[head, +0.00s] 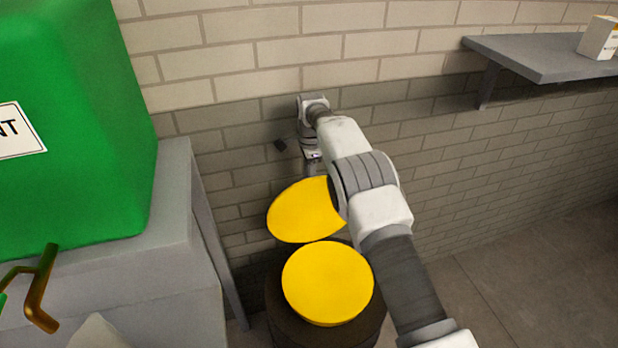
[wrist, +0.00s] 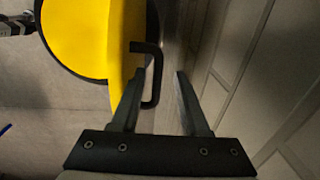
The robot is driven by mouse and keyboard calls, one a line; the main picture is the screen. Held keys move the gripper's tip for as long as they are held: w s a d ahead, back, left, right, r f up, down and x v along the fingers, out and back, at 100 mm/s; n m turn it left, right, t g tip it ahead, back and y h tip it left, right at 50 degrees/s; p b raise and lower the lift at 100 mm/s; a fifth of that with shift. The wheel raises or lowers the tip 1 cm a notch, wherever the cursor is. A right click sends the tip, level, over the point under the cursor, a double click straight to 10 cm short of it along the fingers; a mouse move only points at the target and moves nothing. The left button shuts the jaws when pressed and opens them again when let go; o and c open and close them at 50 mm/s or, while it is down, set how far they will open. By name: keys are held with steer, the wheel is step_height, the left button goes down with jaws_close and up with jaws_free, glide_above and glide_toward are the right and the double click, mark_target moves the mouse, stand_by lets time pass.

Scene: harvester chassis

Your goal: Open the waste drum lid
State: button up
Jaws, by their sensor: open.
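The waste drum (head: 278,316) stands dark and round against the wall in the head view, with a yellow disc-shaped top face (head: 328,282). Its yellow lid (head: 300,212) is raised and tilted up behind that face, partly hidden by my arm. In the wrist view the lid (wrist: 124,42) is seen nearly edge-on, with a black bracket handle (wrist: 152,88) on its side. My gripper (wrist: 159,75) is open, and the handle lies between its fingers, nearer the left one. Whether a finger touches the handle or lid I cannot tell. The fingers are mostly hidden in the head view.
A grey cabinet (head: 180,285) with a large green container (head: 80,120) stands left of the drum. A brick wall (head: 230,60) is close behind my gripper. A grey shelf (head: 545,57) with a small box (head: 599,38) is at right; floor below it is clear.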

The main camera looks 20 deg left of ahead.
step_height(320, 180, up, 17)
steer(key=s+p, duration=0.1)
steer(key=p, duration=0.1)
steer(key=shift+d+f, duration=0.15)
steer(key=shift+d, duration=0.15)
steer(key=s+d+r+n+t, duration=0.1)
steer(key=s+d+r+n, duration=0.1)
steer(key=d+r, duration=1.1)
steer(key=s+d+r+n+t, duration=0.1)
steer(key=s+d+r+n, duration=0.2)
steer(key=s+d+r, duration=0.55)
steer(key=s+d+f+n+t, duration=0.2)
steer(key=s+d+n, duration=0.1)
steer(key=s+d, duration=0.8)
steer(key=s+d+f+n, duration=0.1)
steer(key=s+f, duration=0.3)
steer(key=s, duration=0.3)
steer(key=s+d+f+n+t, duration=0.1)
steer(key=s+f+n, duration=0.1)
steer(key=s, duration=0.6)
steer(key=shift+s+d+f, duration=0.25)
steer(key=shift+d+f, duration=0.15)
steer(key=shift+f, duration=0.45)
